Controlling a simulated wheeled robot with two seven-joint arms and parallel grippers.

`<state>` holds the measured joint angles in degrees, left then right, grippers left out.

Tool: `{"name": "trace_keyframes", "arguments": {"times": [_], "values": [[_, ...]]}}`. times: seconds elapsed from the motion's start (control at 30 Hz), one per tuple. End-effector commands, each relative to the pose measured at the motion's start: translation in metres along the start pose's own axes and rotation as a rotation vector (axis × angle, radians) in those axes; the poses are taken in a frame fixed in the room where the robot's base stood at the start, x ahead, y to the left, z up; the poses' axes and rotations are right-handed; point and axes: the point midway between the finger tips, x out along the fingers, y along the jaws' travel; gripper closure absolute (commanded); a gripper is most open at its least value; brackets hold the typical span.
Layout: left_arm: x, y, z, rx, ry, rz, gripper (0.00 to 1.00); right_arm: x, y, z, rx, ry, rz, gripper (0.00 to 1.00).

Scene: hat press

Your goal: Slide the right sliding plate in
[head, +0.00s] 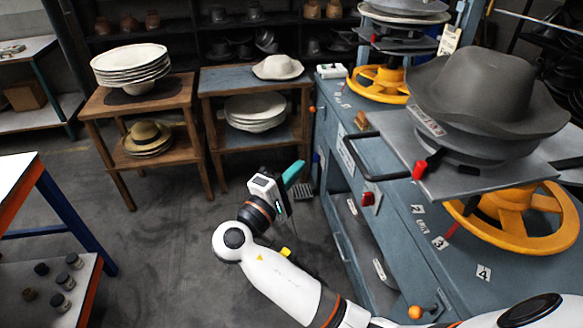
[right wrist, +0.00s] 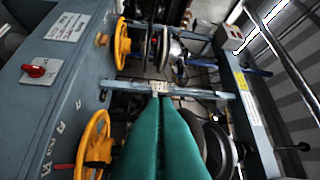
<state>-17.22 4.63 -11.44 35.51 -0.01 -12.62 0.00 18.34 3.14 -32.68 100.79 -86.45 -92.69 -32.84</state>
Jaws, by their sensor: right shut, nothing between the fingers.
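The right sliding plate (head: 455,180) is a grey metal plate on the right of the head view, jutting out past the front edge of the blue press bench. A dark bar handle (head: 372,152) is on its left side. A large grey felt hat (head: 490,90) sits over a dark form on the plate. My right gripper (head: 294,174), with green fingers, is left of the plate and handle, apart from both. In the right wrist view its fingers (right wrist: 161,100) are together with nothing between them. My left gripper is not in view.
The blue press bench (head: 400,235) carries yellow handwheels (head: 515,220) and a red switch (head: 371,198). The floor (head: 160,240) between is clear.

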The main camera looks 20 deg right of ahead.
Motion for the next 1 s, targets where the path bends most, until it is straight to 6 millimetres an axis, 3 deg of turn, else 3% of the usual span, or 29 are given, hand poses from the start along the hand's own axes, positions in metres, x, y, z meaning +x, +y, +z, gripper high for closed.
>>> {"name": "trace_keyframes", "arguments": {"times": [0.2, 0.33, 0.4, 0.63, 1.0], "values": [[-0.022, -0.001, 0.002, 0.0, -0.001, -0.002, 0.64, 0.051, -0.005, -0.001, -0.003, 0.003, -0.003, 1.0], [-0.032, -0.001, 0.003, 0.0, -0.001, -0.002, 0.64, 0.075, -0.004, -0.003, -0.003, 0.001, -0.001, 1.0], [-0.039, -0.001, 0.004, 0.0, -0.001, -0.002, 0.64, 0.082, -0.004, -0.012, -0.003, 0.0, -0.001, 1.0], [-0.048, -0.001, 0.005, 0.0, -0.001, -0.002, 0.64, 0.096, -0.001, -0.026, -0.001, -0.002, 0.001, 1.0], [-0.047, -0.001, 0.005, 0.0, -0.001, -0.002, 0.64, 0.098, 0.001, -0.028, 0.0, -0.002, 0.002, 1.0]]}}
